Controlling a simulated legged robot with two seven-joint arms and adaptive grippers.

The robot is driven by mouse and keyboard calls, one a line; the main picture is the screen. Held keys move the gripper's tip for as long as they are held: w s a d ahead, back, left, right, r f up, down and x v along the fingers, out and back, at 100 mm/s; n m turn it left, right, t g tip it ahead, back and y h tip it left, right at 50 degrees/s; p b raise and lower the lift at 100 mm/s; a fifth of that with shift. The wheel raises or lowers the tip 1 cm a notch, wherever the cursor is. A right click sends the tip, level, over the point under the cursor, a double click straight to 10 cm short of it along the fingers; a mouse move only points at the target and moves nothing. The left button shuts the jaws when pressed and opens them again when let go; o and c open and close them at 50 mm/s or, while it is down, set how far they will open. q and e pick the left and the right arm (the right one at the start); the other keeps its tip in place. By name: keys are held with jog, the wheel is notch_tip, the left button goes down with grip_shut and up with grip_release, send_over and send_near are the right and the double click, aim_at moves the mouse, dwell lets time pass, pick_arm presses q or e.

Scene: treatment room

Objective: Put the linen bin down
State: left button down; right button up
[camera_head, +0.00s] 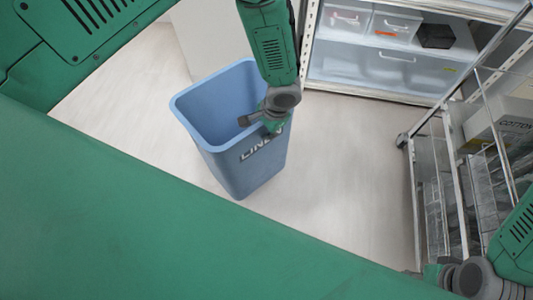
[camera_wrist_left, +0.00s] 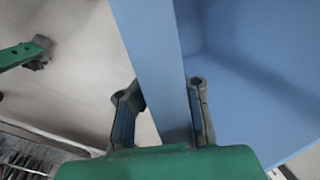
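The blue linen bin (camera_head: 240,170) stands upright or nearly so in the head view, with its open top facing me and pale "LINEN" lettering on its side. My left gripper (camera_head: 258,124) is at its front right corner, with one finger inside the bin and one outside. In the left wrist view the bin's rim (camera_wrist_left: 160,50) runs between the fingers of my left gripper (camera_wrist_left: 165,100), which close in on both its sides. I cannot tell whether the bin's bottom touches the floor. My right gripper (camera_head: 440,272) is at the lower right, away from the bin; its fingers are unclear.
A wire cart (camera_head: 418,185) with boxes and clear bins stands at the right. A white shelf unit (camera_head: 385,75) with plastic drawers stands at the back. A pale block (camera_head: 207,40) is behind the bin. Bare floor (camera_head: 340,170) lies between bin and cart.

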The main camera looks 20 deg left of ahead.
pick_arm(q)
jog(key=shift+m, duration=0.4)
jog(key=f, duration=0.1)
jog(key=s+d+f, duration=0.1)
jog(key=f, duration=0.1)
jog(key=shift+s+d+f, duration=0.25)
jog(key=shift+d+f, duration=0.1)
jog(key=shift+d, duration=0.05)
jog(key=shift+t+y, duration=0.4)
jog(key=shift+t, duration=0.3)
notch_tip(320, 180, down, 6)
jog(key=b, duration=0.7)
jog(key=shift+s+d+f+b, duration=0.1)
jog(key=shift+s+f+b, duration=0.05)
jog(key=shift+f+b, duration=1.1)
jog(key=shift+f, duration=0.9)
jog(key=shift+r, duration=0.1)
jog(key=c, duration=1.7)
grip_release()
jog(key=shift+s+d, duration=0.1)
